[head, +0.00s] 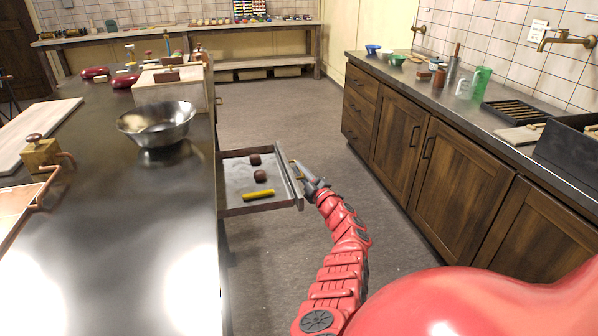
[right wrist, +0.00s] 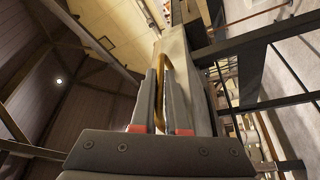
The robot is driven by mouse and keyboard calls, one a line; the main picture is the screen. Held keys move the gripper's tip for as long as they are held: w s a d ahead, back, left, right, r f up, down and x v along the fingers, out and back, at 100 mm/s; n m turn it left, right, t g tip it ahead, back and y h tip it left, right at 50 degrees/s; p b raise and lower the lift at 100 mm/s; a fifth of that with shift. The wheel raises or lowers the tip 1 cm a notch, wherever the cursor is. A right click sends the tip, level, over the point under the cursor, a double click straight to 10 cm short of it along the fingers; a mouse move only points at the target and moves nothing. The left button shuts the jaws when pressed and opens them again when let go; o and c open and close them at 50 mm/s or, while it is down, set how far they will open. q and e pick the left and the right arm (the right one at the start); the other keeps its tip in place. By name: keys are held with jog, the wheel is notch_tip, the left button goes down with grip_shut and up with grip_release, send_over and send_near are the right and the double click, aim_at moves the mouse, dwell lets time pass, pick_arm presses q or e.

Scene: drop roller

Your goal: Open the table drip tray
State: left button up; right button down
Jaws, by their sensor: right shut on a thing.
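The table drip tray (head: 232,172) is a shallow grey drawer, pulled out from the right side of the dark table (head: 120,250) in the head view. Two dark brown lumps and a yellow bar lie in it. My right gripper (head: 302,178) is at the outer side of the tray's front. In the right wrist view, its fingers (right wrist: 160,88) are shut on a brass handle (right wrist: 166,65). The handle's grip is partly hidden by the fingers. My left gripper is not in view.
A metal bowl (head: 157,122) and a wooden box (head: 172,92) stand on the table. Wooden cabinets (head: 405,145) with a dark counter stand at the right. Grey floor (head: 290,115) lies free between table and cabinets.

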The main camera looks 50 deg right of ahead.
jog(key=c, duration=1.2)
grip_release()
jog(key=shift+s, duration=0.1)
jog(key=shift+s+f, duration=0.2)
jog(key=shift+s, duration=0.05)
jog(key=p+v, duration=0.2)
jog(key=v, duration=1.4)
jog(key=shift+s+a, duration=0.2)
jog(key=shift+s, duration=0.05)
